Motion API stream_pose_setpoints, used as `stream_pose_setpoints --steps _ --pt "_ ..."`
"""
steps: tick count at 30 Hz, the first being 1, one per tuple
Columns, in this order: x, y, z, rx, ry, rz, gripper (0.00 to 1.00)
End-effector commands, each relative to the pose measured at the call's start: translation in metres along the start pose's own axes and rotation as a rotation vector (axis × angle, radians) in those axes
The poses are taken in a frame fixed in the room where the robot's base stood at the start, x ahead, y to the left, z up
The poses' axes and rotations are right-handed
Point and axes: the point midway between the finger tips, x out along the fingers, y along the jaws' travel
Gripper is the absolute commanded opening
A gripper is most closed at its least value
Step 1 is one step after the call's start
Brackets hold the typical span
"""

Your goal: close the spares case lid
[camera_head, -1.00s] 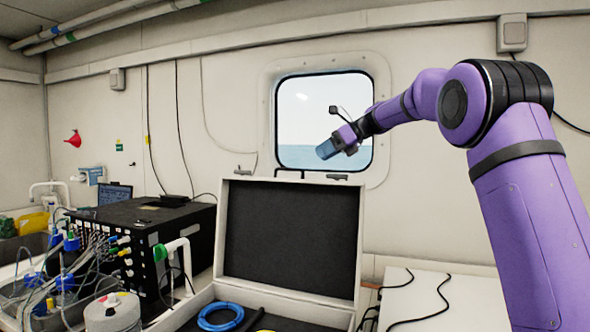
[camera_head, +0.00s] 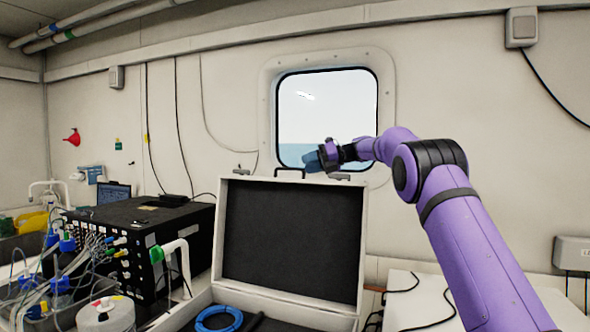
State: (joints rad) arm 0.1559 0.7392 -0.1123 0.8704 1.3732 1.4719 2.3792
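The spares case stands open in front of me. Its lid (camera_head: 290,244) is raised nearly upright, with a dark lining facing me and a pale rim; latches and a handle (camera_head: 290,173) show along its top edge. The case base (camera_head: 283,323) is partly cut off at the bottom of the view and holds a blue coil (camera_head: 218,319) and a dark tool. My gripper (camera_head: 312,161) is above and behind the lid's top edge, right of the handle, in front of the window. It looks apart from the lid. Its blue fingertips are too small to show whether they are open.
A black instrument box (camera_head: 140,245) with many tubes and a white handle stands left of the case. A white bench top (camera_head: 425,300) with black cables lies to the right. The window (camera_head: 325,110) and wall are behind the lid.

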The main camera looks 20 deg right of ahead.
Motion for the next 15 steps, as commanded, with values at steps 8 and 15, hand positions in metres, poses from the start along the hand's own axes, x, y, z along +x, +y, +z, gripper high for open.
stream_pose_setpoints --steps 8,15 --pt "0.041 0.0 0.0 0.0 0.001 0.0 0.38" --pt "0.052 0.0 0.0 -0.001 0.001 -0.001 0.38"
